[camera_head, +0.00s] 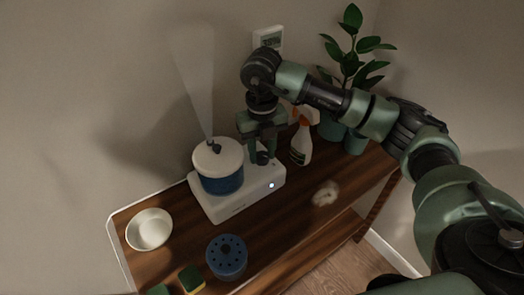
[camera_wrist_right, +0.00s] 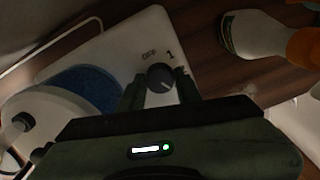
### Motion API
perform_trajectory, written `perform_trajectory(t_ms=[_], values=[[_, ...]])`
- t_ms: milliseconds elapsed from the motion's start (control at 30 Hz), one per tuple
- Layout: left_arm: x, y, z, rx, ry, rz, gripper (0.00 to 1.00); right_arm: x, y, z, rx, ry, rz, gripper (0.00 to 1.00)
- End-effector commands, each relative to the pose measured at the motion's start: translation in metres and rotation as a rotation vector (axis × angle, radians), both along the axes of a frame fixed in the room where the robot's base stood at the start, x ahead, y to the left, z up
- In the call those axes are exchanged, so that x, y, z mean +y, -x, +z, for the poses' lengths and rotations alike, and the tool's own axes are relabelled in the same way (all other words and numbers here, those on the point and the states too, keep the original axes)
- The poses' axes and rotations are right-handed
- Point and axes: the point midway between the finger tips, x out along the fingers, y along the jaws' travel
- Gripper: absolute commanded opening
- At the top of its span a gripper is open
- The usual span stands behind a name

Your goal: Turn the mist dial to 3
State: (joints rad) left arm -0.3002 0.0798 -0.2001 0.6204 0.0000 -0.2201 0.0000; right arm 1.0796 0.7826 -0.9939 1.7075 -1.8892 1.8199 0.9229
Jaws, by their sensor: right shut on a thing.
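The humidifier has a white base (camera_head: 215,208) and a blue tank (camera_head: 220,184) with a white lid, and mist rises from its nozzle. The mist dial (camera_wrist_right: 160,77) is a dark round knob with a light pointer line on the base, beside the tank. My right gripper (camera_wrist_right: 159,88) is shut on the dial, a finger on each side. In the head view my right gripper (camera_head: 262,152) points down over the base.
A spray bottle (camera_head: 301,146) and potted plants (camera_head: 356,143) stand behind and right of the base. A white bowl (camera_head: 149,229), a blue perforated canister (camera_head: 227,257) and a sponge (camera_head: 190,279) are on the wooden table (camera_head: 290,225). A wall display (camera_head: 268,38) hangs behind.

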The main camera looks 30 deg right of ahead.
Motion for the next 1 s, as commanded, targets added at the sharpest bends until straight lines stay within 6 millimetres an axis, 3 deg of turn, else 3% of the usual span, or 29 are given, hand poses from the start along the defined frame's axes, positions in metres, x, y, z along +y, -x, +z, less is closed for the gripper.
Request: perform_trajectory(t_ms=[133,167,233,633,1000], values=[[0.000,0.000,0.000,0.000,0.000,0.000,0.27,-0.001,-0.002,0.003,-0.008,0.000,-0.004,0.00],[0.000,0.000,0.000,0.000,0.000,0.000,0.27,-0.001,-0.002,0.003,-0.008,0.000,-0.004,0.36],[0.000,0.000,0.000,0.000,0.000,0.000,0.27,-0.001,-0.002,0.002,-0.007,0.000,-0.003,0.55],[0.000,0.000,-0.001,0.000,0.000,0.000,0.27,0.000,-0.001,0.007,-0.004,0.000,0.000,0.55],[0.000,0.000,-0.005,0.000,0.000,0.000,0.27,0.000,-0.002,0.065,-0.007,-0.002,-0.002,0.55]])
